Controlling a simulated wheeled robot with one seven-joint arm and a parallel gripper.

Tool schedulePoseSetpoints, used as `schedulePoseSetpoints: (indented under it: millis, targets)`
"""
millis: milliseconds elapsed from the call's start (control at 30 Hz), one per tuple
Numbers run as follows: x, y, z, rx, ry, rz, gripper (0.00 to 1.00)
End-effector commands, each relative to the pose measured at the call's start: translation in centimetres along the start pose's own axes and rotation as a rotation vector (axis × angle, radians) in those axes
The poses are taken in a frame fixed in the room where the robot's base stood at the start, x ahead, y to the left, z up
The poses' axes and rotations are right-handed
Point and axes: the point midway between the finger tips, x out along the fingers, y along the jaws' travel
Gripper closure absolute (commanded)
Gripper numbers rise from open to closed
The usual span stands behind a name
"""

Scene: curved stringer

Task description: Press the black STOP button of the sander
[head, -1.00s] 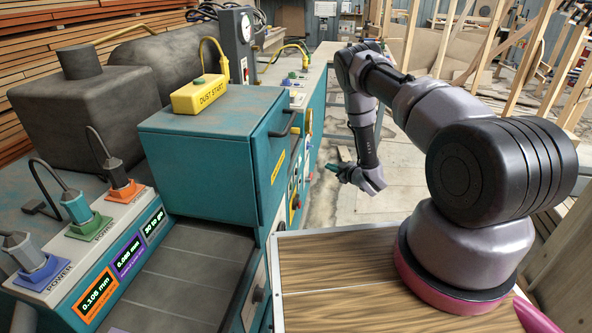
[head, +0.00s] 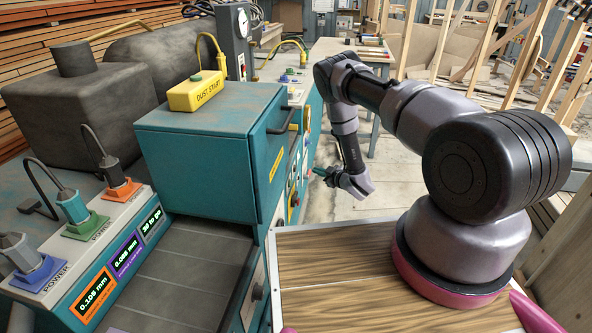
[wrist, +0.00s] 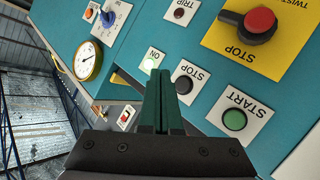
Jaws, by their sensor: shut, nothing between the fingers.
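The teal sander (head: 190,150) stands left of my arm, its control panel seen edge-on in the head view. In the wrist view the panel appears upside down. The black STOP button (wrist: 184,86) sits on a white STOP label (wrist: 190,74). My gripper (wrist: 165,78) has its green fingers shut and empty, with the tips appearing just left of the black button. Whether they touch the panel cannot be told. In the head view my gripper (head: 321,172) points left at the panel side.
The green START button (wrist: 234,120) is right of the STOP button. A red knob (wrist: 260,20) on a yellow plate is upper right. Open floor (head: 385,170) lies right of my gripper.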

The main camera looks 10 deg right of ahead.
Motion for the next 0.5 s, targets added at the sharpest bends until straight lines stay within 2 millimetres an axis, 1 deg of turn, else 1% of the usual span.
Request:
schedulePoseSetpoints:
  millis: [33, 100, 300, 500]
  targets:
    - [0.6, -0.6, -0.5, -0.002, 0.002, -0.003, 1.0]
    - [1.2, -1.1, -1.0, -0.004, 0.001, -0.004, 1.0]
    - [2.8, -2.0, -2.0, 0.001, 0.0, 0.001, 1.0]
    - [3.4, -2.5, -2.5, 0.001, -0.001, 0.001, 1.0]
